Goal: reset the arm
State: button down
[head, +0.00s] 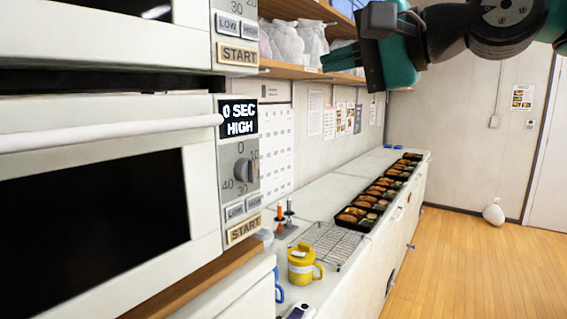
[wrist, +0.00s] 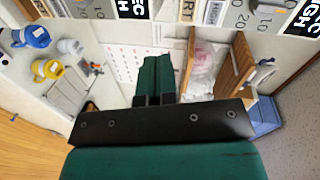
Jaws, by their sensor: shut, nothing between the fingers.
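My gripper (head: 326,61) is raised at the top of the head view, in front of the wooden shelf and well above the counter. Its green fingers point left. In the wrist view, the two green fingers of my gripper (wrist: 158,62) lie together with nothing between them. Part of my arm runs off the top right of the head view.
Microwaves (head: 100,130) are stacked at the left. A shelf (head: 300,68) holds white bags behind my gripper. The counter (head: 290,208) below bears a yellow mug (head: 301,268), a wire rack (head: 330,243) and several bento trays (head: 372,200). Open floor (head: 470,265) lies right.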

jog(key=s+d+f+n+g+h, duration=0.2)
jog(key=s+f, duration=0.4)
jog(key=f, duration=0.4)
jog(key=s+d+f+n+g+h, duration=0.2)
jog(key=s+f+n, duration=0.4)
jog(key=f, duration=0.4)
jog(key=s+d+f+n+g+h, duration=0.2)
jog(key=s+f+n+g+h, duration=0.2)
jog(key=s+f, duration=0.4)
notch_tip(320, 180, down, 2)
jog(key=shift+d+f+n+g, duration=0.15)
jog(key=shift+d+n+g, duration=0.25)
jog(key=shift+g, duration=0.5)
